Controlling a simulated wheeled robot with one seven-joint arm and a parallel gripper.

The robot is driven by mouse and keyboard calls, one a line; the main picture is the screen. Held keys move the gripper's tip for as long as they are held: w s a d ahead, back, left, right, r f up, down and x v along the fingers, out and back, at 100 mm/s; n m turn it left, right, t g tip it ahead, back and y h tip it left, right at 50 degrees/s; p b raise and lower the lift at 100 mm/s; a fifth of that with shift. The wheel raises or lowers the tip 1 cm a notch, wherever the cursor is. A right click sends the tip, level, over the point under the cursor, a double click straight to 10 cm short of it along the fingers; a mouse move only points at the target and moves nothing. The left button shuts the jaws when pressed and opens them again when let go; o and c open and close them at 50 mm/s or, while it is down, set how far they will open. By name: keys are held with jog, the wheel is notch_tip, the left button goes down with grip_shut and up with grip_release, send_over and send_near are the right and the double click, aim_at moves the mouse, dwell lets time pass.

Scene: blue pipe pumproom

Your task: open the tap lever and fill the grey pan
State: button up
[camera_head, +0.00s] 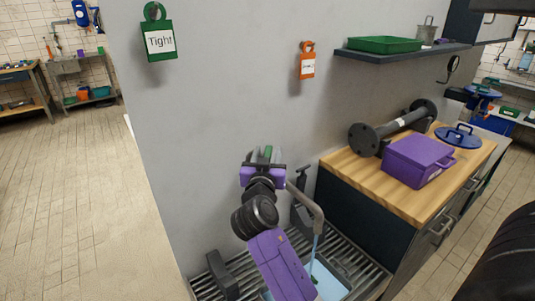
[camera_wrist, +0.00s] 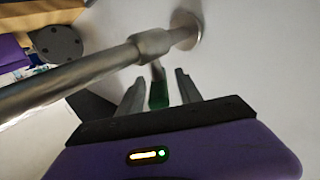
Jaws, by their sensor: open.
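The tap is a grey metal pipe (camera_wrist: 90,72) joined to the wall, and its curved spout (camera_head: 308,200) shows in the head view. A thin blue stream of water (camera_head: 315,245) falls from the spout into the grey pan (camera_head: 349,287). Light blue water shows in the pan, which is partly hidden by my arm. The tap lever has a green end (camera_wrist: 158,94). My gripper (camera_wrist: 159,84) is open, with one finger on each side of the lever; I cannot tell whether either finger touches it.
The pan rests on a slatted metal rack (camera_head: 365,270) at the wall. To the right, a wooden counter (camera_head: 395,197) holds a purple box (camera_head: 418,160), a dark flanged pipe (camera_head: 395,127) and a blue lid (camera_head: 458,137). A shelf (camera_head: 400,54) hangs above. Open floor lies left.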

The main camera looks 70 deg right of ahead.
grip_shut()
jog(key=shift+w+f+g+b, duration=0.1)
jog(key=shift+f+g+b, duration=0.15)
jog(key=shift+b, duration=0.5)
jog(key=shift+f+m+g+h+b, duration=0.1)
jog(key=shift+m+g+h+b, duration=0.2)
jog(key=shift+m+g+b, duration=0.65)
jog(key=m+g+b, duration=0.2)
jog(key=g+b, duration=0.1)
jog(key=b, duration=0.2)
jog(key=m+g+b, duration=0.2)
jog(key=g, duration=0.1)
jog(key=m+g+y+b, duration=0.1)
jog(key=m+g+b, duration=0.1)
jog(key=g+b, duration=0.1)
jog(key=shift+g, duration=0.3)
jog(key=shift+r+m+g+y+b, duration=0.25)
jog(key=shift+m+g+y+b, duration=0.55)
jog(key=shift+g, duration=0.4)
jog(key=shift+m+g, duration=0.35)
jog(key=shift+g, duration=0.05)
